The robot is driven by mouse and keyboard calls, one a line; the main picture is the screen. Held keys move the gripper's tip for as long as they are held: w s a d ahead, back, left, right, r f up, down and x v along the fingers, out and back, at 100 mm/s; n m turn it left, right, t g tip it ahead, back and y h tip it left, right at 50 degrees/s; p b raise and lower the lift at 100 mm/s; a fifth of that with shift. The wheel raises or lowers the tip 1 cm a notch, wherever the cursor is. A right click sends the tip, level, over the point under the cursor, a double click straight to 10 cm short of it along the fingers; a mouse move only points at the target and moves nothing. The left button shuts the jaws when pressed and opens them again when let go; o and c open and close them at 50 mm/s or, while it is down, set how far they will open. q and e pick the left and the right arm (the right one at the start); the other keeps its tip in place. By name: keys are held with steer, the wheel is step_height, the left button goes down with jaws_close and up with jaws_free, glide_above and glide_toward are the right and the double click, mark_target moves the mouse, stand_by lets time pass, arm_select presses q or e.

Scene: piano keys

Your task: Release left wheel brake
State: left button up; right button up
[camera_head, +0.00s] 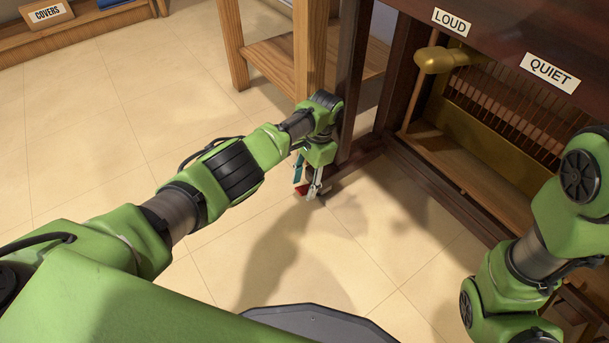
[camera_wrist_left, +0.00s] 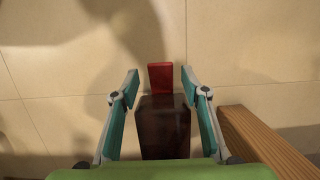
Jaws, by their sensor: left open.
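The wheel brake shows as a small red tab (camera_wrist_left: 160,76) at the end of a dark wooden foot (camera_wrist_left: 163,130) in the left wrist view. In the head view a bit of the red tab (camera_head: 301,190) shows low by the piano's left leg, mostly hidden behind my gripper. My left gripper (camera_head: 306,190) is low near the floor, pointing down. In the left wrist view its two fingers (camera_wrist_left: 160,82) are open, one on each side of the tab, with gaps between. The wheel itself is hidden. My right arm (camera_head: 535,240) shows at the right, but its gripper is out of view.
A light wooden stand (camera_head: 308,50) is just behind my left wrist. A box labelled COVERS (camera_head: 47,13) is far left. Tiled floor (camera_head: 110,120) is clear at left.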

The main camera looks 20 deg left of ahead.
mark_target(304, 190)
arm_select(q)
steer(key=s+a+v, duration=0.1)
steer(key=v, duration=0.8)
steer(key=shift+s+r, duration=0.3)
steer(key=shift+r, duration=0.1)
steer(key=shift+s+a, duration=0.1)
